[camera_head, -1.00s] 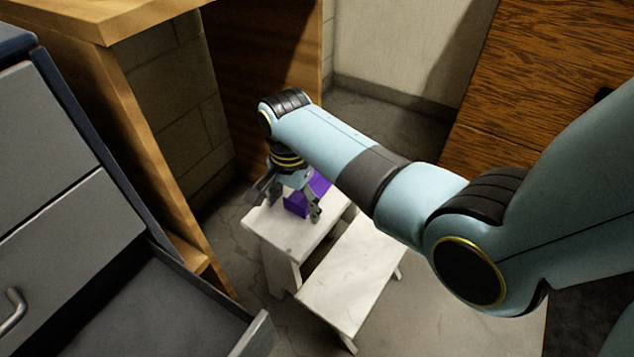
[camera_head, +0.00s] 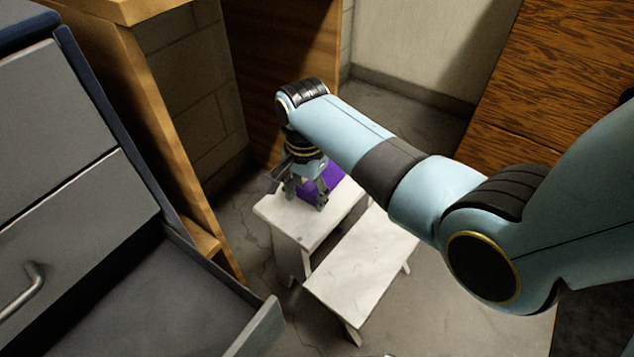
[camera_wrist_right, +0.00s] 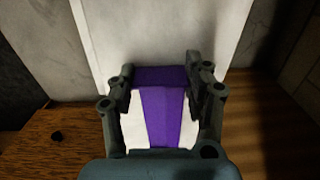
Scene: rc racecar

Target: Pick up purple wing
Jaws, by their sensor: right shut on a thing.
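The purple wing (camera_head: 335,178) is at the upper step of a white step stool (camera_head: 318,222). In the right wrist view the purple wing (camera_wrist_right: 162,105) lies between my two fingers, with the white stool top behind it. My right gripper (camera_head: 308,200) points down over the stool's upper step and is shut on the wing. In the right wrist view its fingers (camera_wrist_right: 160,90) stand on either side of the wing. In the head view the gripper hides part of the wing. I cannot tell whether the wing still touches the stool. My left gripper is not in view.
A grey cabinet (camera_head: 60,180) with an open drawer (camera_head: 190,300) stands at the left. A wooden desk (camera_head: 150,100) is behind it. A dark wood-grain surface (camera_head: 560,70) is at the upper right.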

